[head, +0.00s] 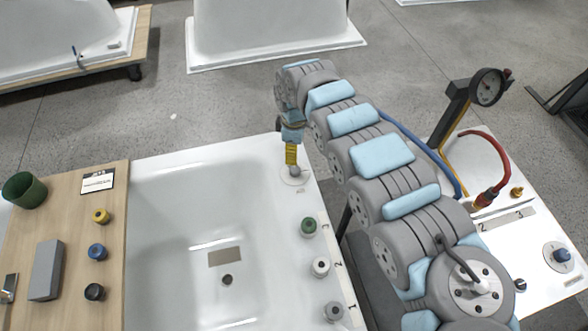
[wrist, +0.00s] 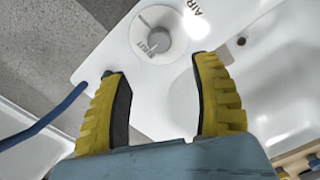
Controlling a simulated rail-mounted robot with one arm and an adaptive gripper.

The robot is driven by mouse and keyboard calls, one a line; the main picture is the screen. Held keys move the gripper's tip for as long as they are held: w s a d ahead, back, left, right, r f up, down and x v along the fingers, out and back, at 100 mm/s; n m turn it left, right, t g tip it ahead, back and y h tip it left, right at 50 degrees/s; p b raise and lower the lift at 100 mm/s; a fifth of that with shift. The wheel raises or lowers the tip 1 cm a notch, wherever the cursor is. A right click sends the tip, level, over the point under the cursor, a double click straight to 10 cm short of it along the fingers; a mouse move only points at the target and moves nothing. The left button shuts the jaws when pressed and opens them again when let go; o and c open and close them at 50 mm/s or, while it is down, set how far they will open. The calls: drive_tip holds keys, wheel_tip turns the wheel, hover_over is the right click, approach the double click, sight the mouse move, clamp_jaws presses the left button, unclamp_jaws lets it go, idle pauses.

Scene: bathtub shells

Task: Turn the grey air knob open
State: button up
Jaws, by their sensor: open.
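The grey air knob (wrist: 153,39) sits on a round pale dial on the white tub rim, with the word AIR beside it in the wrist view. In the head view the knob (head: 295,171) is at the far right corner of the tub, partly hidden by a yellow finger. My gripper (wrist: 162,70) is open and empty, its yellow fingers spread. In the wrist view the knob shows just beyond the fingertips, roughly between them; no contact is visible. In the head view my gripper (head: 291,155) points down over the knob. I cannot tell the knob's setting.
A wooden board (head: 118,230) with several items lies left. A gauge (head: 487,87) and hoses stand right. The tub basin (head: 200,205) is open.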

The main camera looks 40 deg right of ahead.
sight(294, 168)
wheel_tip(294, 168, down, 10)
drive_tip(key=shift+f+b, duration=0.15)
drive_tip(key=shift+b, duration=0.7)
clamp_jaws()
